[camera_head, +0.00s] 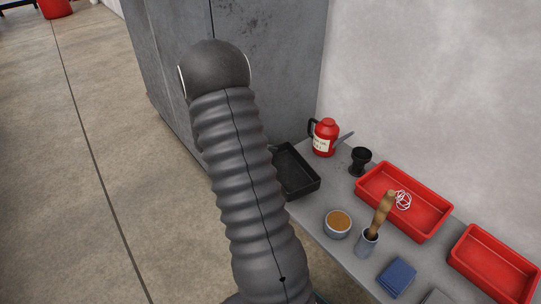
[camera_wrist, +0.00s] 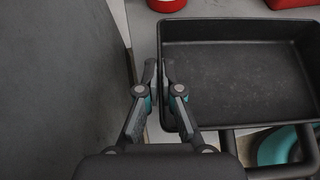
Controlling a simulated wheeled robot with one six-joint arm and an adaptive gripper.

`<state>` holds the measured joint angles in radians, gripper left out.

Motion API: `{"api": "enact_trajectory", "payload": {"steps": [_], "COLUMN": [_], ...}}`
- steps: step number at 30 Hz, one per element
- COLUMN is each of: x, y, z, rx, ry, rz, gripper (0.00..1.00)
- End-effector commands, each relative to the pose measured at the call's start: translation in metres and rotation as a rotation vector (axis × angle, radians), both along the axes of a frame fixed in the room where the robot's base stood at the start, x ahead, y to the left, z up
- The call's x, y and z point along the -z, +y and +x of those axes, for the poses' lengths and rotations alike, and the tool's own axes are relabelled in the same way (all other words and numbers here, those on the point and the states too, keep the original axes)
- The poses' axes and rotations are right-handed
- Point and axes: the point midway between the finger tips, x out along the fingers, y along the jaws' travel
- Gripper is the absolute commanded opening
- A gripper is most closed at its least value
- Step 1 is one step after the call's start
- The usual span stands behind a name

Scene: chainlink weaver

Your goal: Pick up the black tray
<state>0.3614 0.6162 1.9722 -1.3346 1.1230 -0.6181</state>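The black tray (camera_wrist: 235,75) is a shallow rectangular tray with raised walls, and it looks empty in the wrist view. In the head view the tray (camera_head: 297,170) is at the far left end of the grey table, partly hidden behind my arm. My gripper (camera_wrist: 160,72) is at the tray's left wall in the wrist view. One finger is inside the tray and the other outside, with only a narrow gap, so they look shut on the wall. My gripper is hidden in the head view.
A red canister (camera_head: 325,138), a black cup (camera_head: 360,161) and a red tray (camera_head: 404,200) stand near the tray. A bowl (camera_head: 338,223) and a brush holder (camera_head: 367,242) stand nearer the front. A grey cabinet (camera_wrist: 65,80) rises close to my gripper's left.

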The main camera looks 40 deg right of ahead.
Motion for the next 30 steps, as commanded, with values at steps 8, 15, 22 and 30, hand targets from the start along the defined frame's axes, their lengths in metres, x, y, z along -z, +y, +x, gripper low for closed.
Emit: {"api": "enact_trajectory", "payload": {"steps": [8, 15, 22, 30], "x": [-0.039, -0.059, -0.066, -0.070], "y": [0.061, 0.094, 0.106, 0.111], "z": [-0.024, -0.038, -0.043, -0.032], "rx": [-0.005, -0.002, -0.001, -0.057], "ry": [0.001, 0.002, 0.003, 0.003], "rz": [0.000, 0.001, 0.001, 0.000], "gripper": [0.00, 0.00, 0.00, 0.00]}}
